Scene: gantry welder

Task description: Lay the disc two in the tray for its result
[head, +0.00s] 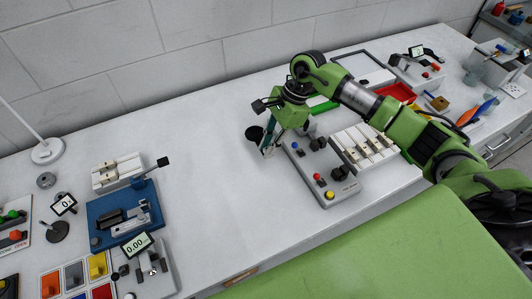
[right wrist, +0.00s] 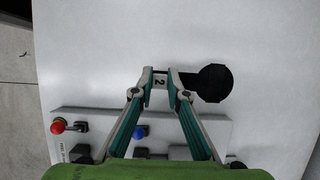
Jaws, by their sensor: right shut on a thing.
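My right gripper (head: 268,150) is above the white bench, beside the grey control box; it also shows in the right wrist view (right wrist: 160,82). It is shut on a small pale piece marked 2, which I take as part of disc two (right wrist: 159,80). A black round shape (right wrist: 213,83) lies just right of the fingertips in that view and shows left of the gripper in the head view (head: 254,133). I cannot tell whether it joins the piece. A green tray (head: 322,104) is partly hidden behind my right arm. A red tray (head: 397,93) stands farther right. My left gripper is not seen.
The grey control box (head: 328,185) with coloured buttons is close to the gripper, and a slotted white rack (head: 363,147) adjoins it. A blue device (head: 122,215) and a display (head: 137,245) stand at left. The bench between is clear. A white-lidded box (head: 366,70) is at the back.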

